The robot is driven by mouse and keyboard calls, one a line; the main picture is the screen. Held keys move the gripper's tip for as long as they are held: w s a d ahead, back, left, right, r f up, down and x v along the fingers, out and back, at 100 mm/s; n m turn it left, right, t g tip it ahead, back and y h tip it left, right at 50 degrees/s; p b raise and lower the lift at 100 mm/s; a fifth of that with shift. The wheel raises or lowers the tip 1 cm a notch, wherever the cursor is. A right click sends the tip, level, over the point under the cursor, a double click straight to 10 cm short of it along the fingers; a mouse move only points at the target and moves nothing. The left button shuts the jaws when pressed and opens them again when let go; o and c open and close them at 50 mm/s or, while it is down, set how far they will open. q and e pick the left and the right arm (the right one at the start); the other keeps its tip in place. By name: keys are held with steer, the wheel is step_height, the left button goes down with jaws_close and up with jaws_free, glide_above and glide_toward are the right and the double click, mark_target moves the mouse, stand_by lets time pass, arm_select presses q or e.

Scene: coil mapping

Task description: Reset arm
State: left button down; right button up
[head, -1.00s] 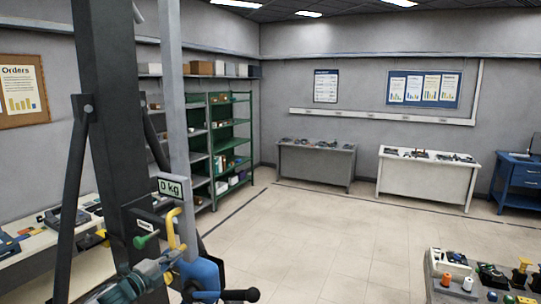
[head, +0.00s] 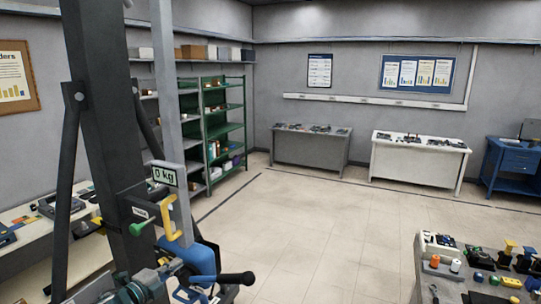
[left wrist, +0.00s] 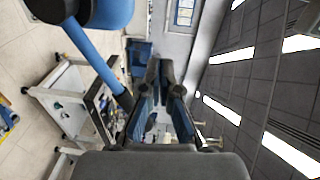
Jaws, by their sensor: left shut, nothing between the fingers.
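My left gripper (left wrist: 160,72) is shut and empty in the left wrist view. Its two dark fingers, with blue linkage below them, lie side by side and point toward the far wall. Nothing is in contact with the fingertips. In the head view, blue and black parts crowd the bottom edge beside the dark column, and I cannot make out the fingertips clearly there. My right gripper is not in view.
A "0 kg" display (head: 164,175) shows by the dark column. A green shelf (head: 224,130), grey table (head: 310,150), white table (head: 418,155) and blue cabinet (head: 514,163) stand farther back. A loaded bench is at lower right. The middle floor is clear.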

arm_select(q)
steer(key=s+d+f+n+g, duration=0.15)
steer(key=s+d+f, duration=0.25)
steer(key=d+f, duration=0.55)
steer(key=s+d+f+n+g, duration=0.1)
steer(key=s+d+f+g, duration=0.25)
steer(key=d+f, duration=0.6)
steer(key=s+d+f+n+y, duration=0.1)
steer(key=s+d+f+n, duration=0.5)
steer(key=s, duration=0.4)
steer(key=s+a+f+n+g+y, duration=0.2)
steer(key=s+a+f+n, duration=0.25)
steer(key=s, duration=0.45)
steer(key=s+a+f+n+g+y, duration=0.2)
steer(key=s+a+f+n+g, duration=0.15)
steer(key=s+a+f, duration=0.35)
steer(key=s+a+f+n+g+y, duration=0.2)
steer(key=s+a+f+n, duration=0.25)
steer(key=s, duration=0.55)
step_height(320, 180, down, 29)
steer(key=s+b, duration=0.1)
steer(key=b, duration=0.4)
steer(key=s+a+f+g+b, duration=0.2)
steer(key=s+a+f+b, duration=0.1)
steer(key=s+f, duration=1.5)
step_height(320, 180, down, 3)
steer(key=shift+s+f+m+y+b, duration=0.1)
steer(key=shift+s+m+y+b, duration=0.1)
steer(key=shift+m+y+b, duration=0.25)
